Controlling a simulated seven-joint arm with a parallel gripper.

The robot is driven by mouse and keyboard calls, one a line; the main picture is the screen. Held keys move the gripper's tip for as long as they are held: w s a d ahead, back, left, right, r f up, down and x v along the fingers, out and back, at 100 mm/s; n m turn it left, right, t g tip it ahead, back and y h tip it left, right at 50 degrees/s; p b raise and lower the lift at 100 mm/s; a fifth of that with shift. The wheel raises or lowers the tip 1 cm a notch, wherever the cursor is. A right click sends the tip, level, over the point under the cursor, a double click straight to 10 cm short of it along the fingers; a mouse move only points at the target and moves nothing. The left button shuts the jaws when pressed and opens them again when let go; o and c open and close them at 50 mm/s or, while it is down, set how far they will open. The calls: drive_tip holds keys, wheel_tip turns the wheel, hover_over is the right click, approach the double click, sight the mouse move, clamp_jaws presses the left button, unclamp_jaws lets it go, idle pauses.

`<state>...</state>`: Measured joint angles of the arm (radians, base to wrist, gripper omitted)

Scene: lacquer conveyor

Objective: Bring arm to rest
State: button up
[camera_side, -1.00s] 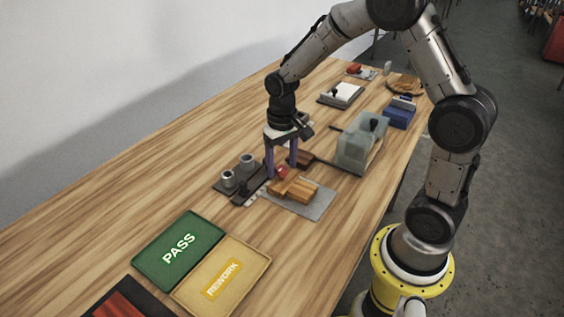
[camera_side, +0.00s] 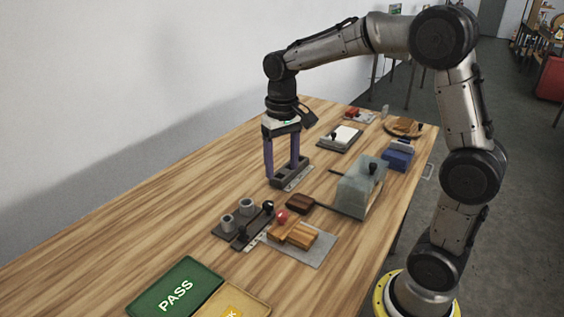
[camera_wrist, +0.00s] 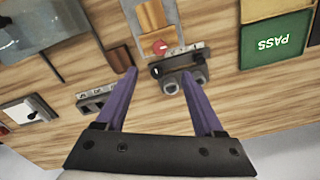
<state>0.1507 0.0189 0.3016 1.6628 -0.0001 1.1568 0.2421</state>
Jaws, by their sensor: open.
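My gripper (camera_side: 282,171) has two purple fingers spread apart with nothing between them. In the side view its fingertips hang in front of a dark slotted block with a pale marked strip (camera_side: 298,179); I cannot tell the exact height. In the wrist view the open fingers (camera_wrist: 170,98) point toward the table, and that block (camera_wrist: 97,97) shows beside the left finger. A dark fixture with two grey cylinders (camera_side: 243,220) stands nearer the camera, also in the wrist view (camera_wrist: 180,72).
A grey plate (camera_side: 318,249) holds wooden pieces (camera_side: 293,233) and a red ball (camera_side: 282,216). A translucent box-like machine (camera_side: 361,188) stands right. A green PASS tray (camera_side: 190,276) and yellow tray (camera_side: 232,303) lie in front. The table's left side (camera_side: 130,235) is clear.

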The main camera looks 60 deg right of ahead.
drive_tip(key=shift+r, duration=0.1)
drive_tip(key=s+a+r+n+t, duration=0.1)
drive_tip(key=s+a+r+t, duration=0.25)
drive_tip(key=s+r, duration=0.45)
drive_tip(key=s+a+f+n+t, duration=0.1)
drive_tip(key=s+f, duration=0.1)
drive_tip(key=s, duration=0.4)
drive_tip(key=s+a+f+n+t, duration=0.1)
drive_tip(key=s+f+n, duration=0.1)
drive_tip(key=s, duration=0.4)
drive_tip(key=shift+f, duration=0.6)
